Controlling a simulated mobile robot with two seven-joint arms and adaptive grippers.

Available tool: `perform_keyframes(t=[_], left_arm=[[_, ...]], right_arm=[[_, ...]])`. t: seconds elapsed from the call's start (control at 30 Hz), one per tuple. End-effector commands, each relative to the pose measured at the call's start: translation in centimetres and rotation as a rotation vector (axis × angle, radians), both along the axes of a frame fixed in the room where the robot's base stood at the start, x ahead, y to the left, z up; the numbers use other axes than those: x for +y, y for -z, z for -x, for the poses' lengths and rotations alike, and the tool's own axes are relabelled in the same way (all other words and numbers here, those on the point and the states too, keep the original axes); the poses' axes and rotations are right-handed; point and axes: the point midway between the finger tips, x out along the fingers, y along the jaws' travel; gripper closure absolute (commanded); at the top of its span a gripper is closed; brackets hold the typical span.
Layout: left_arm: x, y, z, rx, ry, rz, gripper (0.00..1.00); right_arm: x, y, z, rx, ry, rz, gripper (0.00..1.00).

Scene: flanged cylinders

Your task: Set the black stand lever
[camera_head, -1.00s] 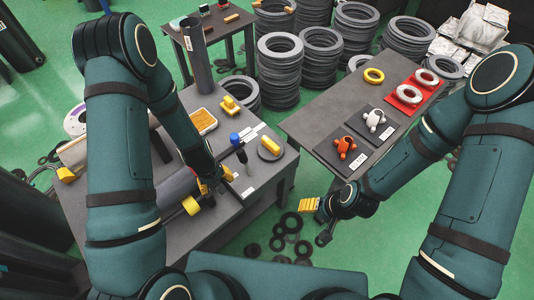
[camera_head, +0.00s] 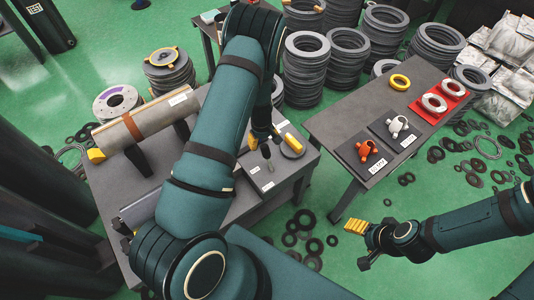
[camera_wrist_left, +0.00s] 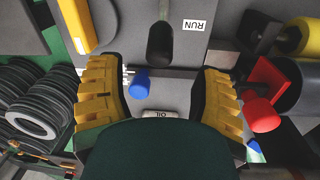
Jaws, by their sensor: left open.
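The black stand lever (camera_head: 266,152) is a dark rounded handle over the grey tabletop, just in front of my left gripper (camera_head: 264,137) in the head view. My right gripper (camera_head: 363,244) is open and empty over the floor at right.
A red knob (camera_wrist_left: 262,112) and a yellow-ended cylinder (camera_wrist_left: 300,36) lie right of my left gripper. A long pipe (camera_head: 150,120) rests on the workbench (camera_head: 225,208). The second table (camera_head: 345,130) carries orange and white parts. Open floor separates the tables.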

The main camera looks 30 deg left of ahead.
Motion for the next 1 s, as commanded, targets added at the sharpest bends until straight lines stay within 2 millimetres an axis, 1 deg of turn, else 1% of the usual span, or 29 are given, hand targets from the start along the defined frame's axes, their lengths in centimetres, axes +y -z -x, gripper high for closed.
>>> perform_keyframes(t=[0.03, 0.2, 0.4, 0.6, 0.9, 0.93, 0.97, 1.0], left_arm=[[0.0, 1.4, 0.1, 0.004, 0.000, 0.000, 0.34], [-0.2, 4.6, -0.2, 0.003, 0.000, 0.001, 0.34], [-0.3, 7.5, -0.4, 0.002, 0.001, -0.001, 0.34], [-0.4, 8.7, -0.5, 0.000, 0.000, 0.000, 0.34], [-0.4, 8.8, -0.5, 0.000, 0.001, 0.000, 0.34], [-0.4, 8.8, -0.5, 0.000, 0.001, 0.000, 0.40], [-0.4, 8.8, -0.5, 0.000, 0.001, 0.000, 0.50], [-0.4, 8.8, -0.5, 0.000, 0.001, 0.000, 0.64]], right_arm=[[0.0, 0.4, 0.1, 0.002, -0.002, 0.000, 0.31], [0.0, 1.0, 0.3, 0.007, -0.005, -0.002, 0.31], [0.1, 1.5, 0.5, 0.011, -0.008, -0.002, 0.31], [0.1, 1.7, 0.6, 0.012, -0.009, -0.002, 0.31], [0.1, 1.7, 0.6, 0.013, -0.009, -0.002, 0.31], [0.1, 1.7, 0.6, 0.013, -0.009, -0.002, 0.31], [0.1, 1.7, 0.6, 0.013, -0.009, -0.002, 0.31], [0.1, 1.7, 0.6, 0.013, -0.009, -0.002, 0.31]])
